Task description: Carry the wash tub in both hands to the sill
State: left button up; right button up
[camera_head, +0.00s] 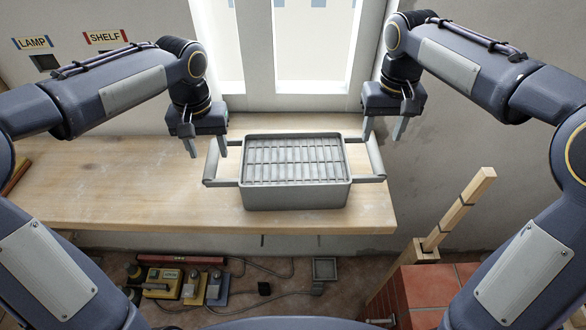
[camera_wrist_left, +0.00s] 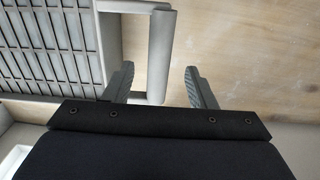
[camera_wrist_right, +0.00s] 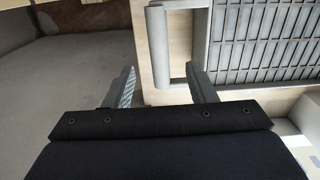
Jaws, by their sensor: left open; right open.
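The grey wash tub (camera_head: 297,194) stands upright on the wooden bench top (camera_head: 120,200), with a slatted grille across its top and a bar handle at each side. My left gripper (camera_head: 208,154) is open and empty above the tub's left handle (camera_head: 211,160). In the left wrist view that handle (camera_wrist_left: 158,50) shows between the two fingers. My right gripper (camera_head: 383,137) is open and empty above the right handle (camera_head: 375,158). In the right wrist view that handle (camera_wrist_right: 157,45) also shows between the fingers. No finger visibly grips the tub.
A bright window (camera_head: 300,50) is behind the bench. Signs reading LAMP (camera_head: 33,42) and SHELF (camera_head: 105,36) hang on the left wall. Tools (camera_head: 180,285) lie on the floor below. A wooden post (camera_head: 455,210) and red-tiled block (camera_head: 430,287) stand at right. The bench's left part is mostly clear.

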aim_at(376, 152)
pick_arm(q)
jog(key=shift+w+d+f, duration=0.1)
jog(key=shift+f, duration=0.1)
pick_arm(e)
jog(key=shift+w+d+f, duration=0.1)
jog(key=shift+f, duration=0.15)
pick_arm(q)
notch_tip(376, 152, down, 8)
jog(key=shift+r, duration=0.25)
pick_arm(e)
notch_tip(376, 152, down, 8)
jog(key=shift+r, duration=0.25)
pick_arm(q)
grip_shut()
pick_arm(e)
grip_shut()
pick_arm(q)
jog(key=shift+r, duration=0.1)
pick_arm(e)
jog(key=shift+r, duration=0.1)
